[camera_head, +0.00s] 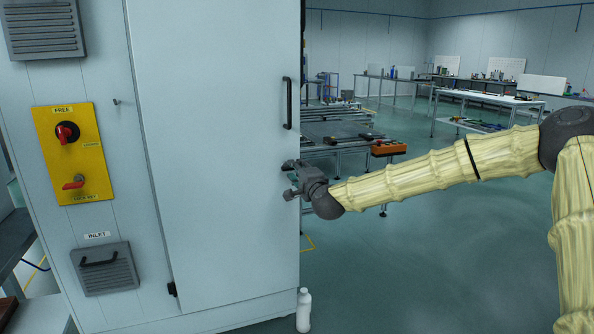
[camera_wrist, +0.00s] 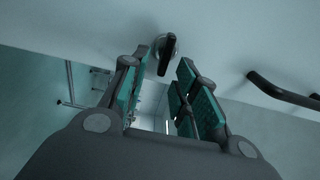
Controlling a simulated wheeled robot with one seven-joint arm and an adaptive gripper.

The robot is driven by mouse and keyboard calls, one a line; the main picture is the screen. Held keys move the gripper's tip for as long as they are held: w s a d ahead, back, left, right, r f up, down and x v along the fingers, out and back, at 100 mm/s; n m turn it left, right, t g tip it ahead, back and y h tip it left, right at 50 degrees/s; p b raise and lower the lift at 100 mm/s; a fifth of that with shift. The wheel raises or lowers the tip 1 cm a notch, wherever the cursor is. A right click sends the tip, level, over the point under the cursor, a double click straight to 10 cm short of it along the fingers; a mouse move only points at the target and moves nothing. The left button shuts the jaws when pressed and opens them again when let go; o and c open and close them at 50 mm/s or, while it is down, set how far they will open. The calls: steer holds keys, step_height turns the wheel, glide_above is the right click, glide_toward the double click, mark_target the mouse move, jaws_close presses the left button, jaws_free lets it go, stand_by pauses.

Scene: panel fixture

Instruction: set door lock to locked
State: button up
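A black lever on a round metal base (camera_wrist: 167,46) sits on the pale door face in the wrist view; it looks like the door lock, and my gripper hides it in the head view. The tall pale cabinet door (camera_head: 215,150) is at the left of the head view and looks shut. My gripper (camera_head: 290,180) is at the door's right edge, below the black door handle (camera_head: 287,103). In the wrist view my gripper (camera_wrist: 161,68) is open, with the lever near and between its fingertips. Contact cannot be told.
A yellow panel (camera_head: 88,165) on the cabinet's left carries a red rotary knob (camera_head: 66,132) below a FREE label and a red key handle (camera_head: 74,184). A white bottle (camera_head: 303,310) stands by the door's lower corner. Workbenches stand behind; floor to the right is clear.

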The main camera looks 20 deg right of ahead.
steer(key=s, duration=1.1)
steer(key=shift+d, duration=0.3)
steer(key=s+a+f+n+g+y, duration=0.1)
steer(key=s+a+f+n+g, duration=0.15)
steer(key=f, duration=0.55)
steer(key=s+a+f+n+g, duration=0.1)
steer(key=s+a+f, duration=0.15)
steer(key=f, duration=0.45)
steer(key=s+a+f+n+g+y, duration=0.15)
steer(key=a+f, duration=0.25)
steer(key=f, duration=0.4)
steer(key=s+a+f+n+g, duration=0.3)
steer(key=s+f+n+g, duration=0.3)
steer(key=s+f, duration=1.4)
steer(key=s+d+f+n+g+h, duration=0.1)
steer(key=s+d+f+n+g, duration=0.1)
steer(key=s+f, duration=0.45)
steer(key=s+d+f+n+g+h, duration=0.1)
steer(key=s+f+n+g, duration=0.15)
steer(key=s, duration=0.75)
steer(key=s+d+f+n+g+h, duration=0.1)
steer(key=s+d+f+n+g, duration=0.15)
steer(key=s+f, duration=0.4)
step_height(320, 180, up, 22)
steer(key=s+p, duration=0.2)
steer(key=p, duration=1.8)
steer(key=shift+a+m, duration=0.3)
